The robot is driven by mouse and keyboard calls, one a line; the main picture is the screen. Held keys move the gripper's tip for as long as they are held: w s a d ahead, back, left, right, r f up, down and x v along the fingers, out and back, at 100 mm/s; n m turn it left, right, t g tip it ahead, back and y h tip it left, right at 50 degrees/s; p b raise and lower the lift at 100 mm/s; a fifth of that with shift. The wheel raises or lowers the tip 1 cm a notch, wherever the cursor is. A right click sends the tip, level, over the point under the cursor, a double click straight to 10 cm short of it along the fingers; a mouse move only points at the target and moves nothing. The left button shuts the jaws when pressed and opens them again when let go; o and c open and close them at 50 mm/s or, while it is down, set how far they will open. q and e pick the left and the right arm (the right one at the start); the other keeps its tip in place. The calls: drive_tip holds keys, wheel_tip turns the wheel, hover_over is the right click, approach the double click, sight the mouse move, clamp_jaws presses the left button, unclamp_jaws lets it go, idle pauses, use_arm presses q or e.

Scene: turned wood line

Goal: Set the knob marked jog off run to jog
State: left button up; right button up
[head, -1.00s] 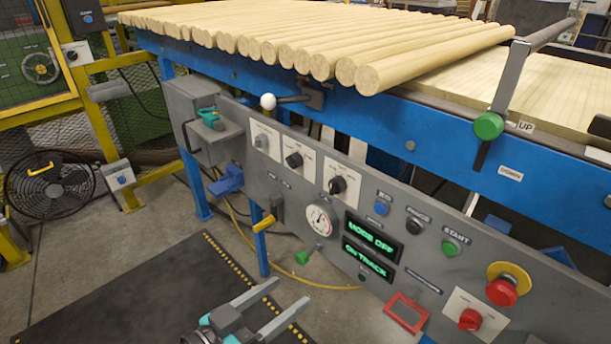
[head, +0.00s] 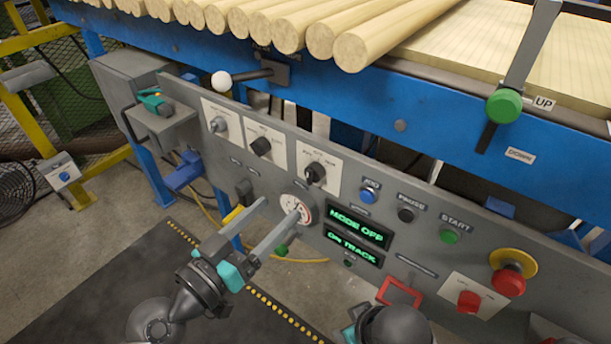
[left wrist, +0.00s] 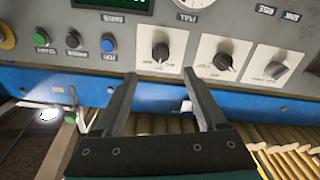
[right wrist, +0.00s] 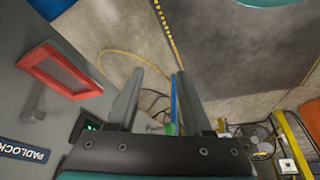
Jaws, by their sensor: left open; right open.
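Three rotary knobs on white cards sit on the grey panel: a grey one (head: 219,125), a black one (head: 261,146) and another black one (head: 316,173) nearest the display. Their lettering is too small to read, so I cannot tell which is marked jog off run. My left gripper (head: 281,211) is open and empty in front of the gauge, below the knobs. In the left wrist view, its fingers (left wrist: 159,80) point toward the black knob nearest the buttons (left wrist: 160,50), apart from it. My right gripper (right wrist: 159,75) is open and empty; only its wrist shows at the head view's bottom.
A green display (head: 357,227) reads MODE OFF. Blue (head: 369,195), black and green (head: 449,236) buttons, a red emergency stop (head: 509,281) and a red frame (head: 399,292) are on the panel. A white-balled lever (head: 222,81) juts out above the knobs. Wooden rods lie above.

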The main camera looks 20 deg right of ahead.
sight(308, 179)
use_arm(q)
drive_tip(key=x, duration=0.9)
drive_tip(key=shift+w+d, duration=0.25)
drive_tip(key=shift+w, duration=0.05)
clamp_jaws()
idle(0.3)
